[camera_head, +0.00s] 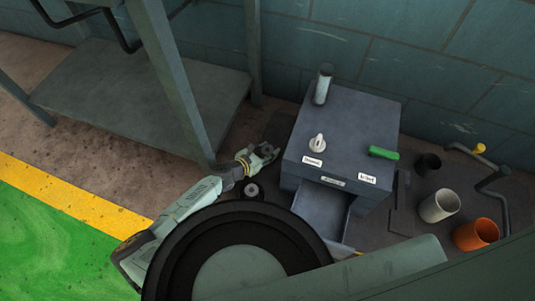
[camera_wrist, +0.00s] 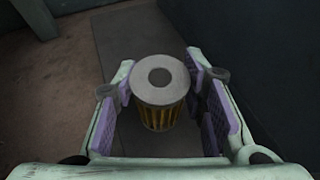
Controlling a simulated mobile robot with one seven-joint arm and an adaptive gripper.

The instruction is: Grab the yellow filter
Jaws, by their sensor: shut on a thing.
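The yellow filter (camera_wrist: 160,92) is upright between the purple pads of my gripper (camera_wrist: 165,100) in the wrist view. It has a flat grey round cap with a dark centre hole and yellow ribbed sides. My gripper is shut on it; the left pad meets its side, and contact on the right is harder to see. In the head view my gripper (camera_head: 263,153) is low, just left of the grey-blue cabinet. The filter's yellow body is not clear there.
The cabinet (camera_head: 340,140) has a green handle, a white knob and an open drawer (camera_head: 330,210). A metal bench frame (camera_head: 175,85) stands at left. Black, grey (camera_head: 439,206) and orange (camera_head: 476,234) cups stand at right. A small dark round part (camera_head: 253,190) sits beside my wrist.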

